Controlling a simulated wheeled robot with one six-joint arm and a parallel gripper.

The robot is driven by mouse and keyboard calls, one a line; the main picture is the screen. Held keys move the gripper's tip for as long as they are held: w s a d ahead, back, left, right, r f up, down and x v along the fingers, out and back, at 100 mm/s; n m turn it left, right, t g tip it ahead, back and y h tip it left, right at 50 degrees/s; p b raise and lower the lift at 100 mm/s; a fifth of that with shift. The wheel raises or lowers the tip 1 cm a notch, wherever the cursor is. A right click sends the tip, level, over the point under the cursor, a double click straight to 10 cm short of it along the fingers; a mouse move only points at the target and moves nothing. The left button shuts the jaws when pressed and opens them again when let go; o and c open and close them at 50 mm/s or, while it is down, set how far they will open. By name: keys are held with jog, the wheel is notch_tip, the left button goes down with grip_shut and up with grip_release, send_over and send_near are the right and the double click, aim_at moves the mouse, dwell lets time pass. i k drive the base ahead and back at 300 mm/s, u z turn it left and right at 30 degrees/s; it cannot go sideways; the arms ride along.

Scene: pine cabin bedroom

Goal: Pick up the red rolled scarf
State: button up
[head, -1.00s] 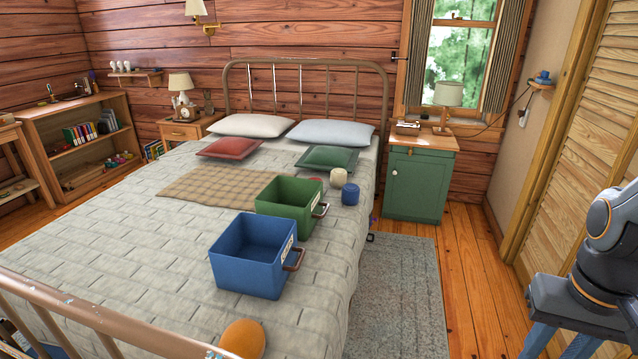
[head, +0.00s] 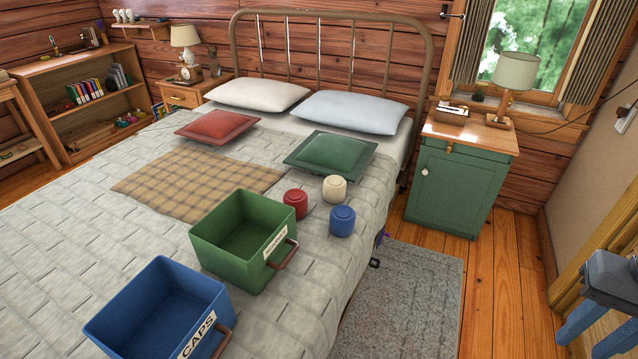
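The red rolled scarf (head: 296,204) is a short, upright red roll on the bed, just behind the right end of the green bin (head: 214,231). A cream roll (head: 334,189) stands to its right and a little farther back. A blue roll (head: 342,221) stands to its right and slightly nearer. The three rolls are close together but look apart.
A blue bin (head: 157,300) labelled CAPS stands nearer on the bed. Behind lie a plaid cloth (head: 196,184), a red cushion (head: 217,125) and a green cushion (head: 330,149). A green cabinet (head: 455,190) stands right of the bed. A grey rug (head: 405,300) covers floor there.

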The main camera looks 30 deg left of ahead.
aim_at(297, 198)
jog(key=i, duration=1.55)
jog(key=u, duration=1.85)
jog(key=i, duration=0.65)
jog(key=u, duration=1.05)
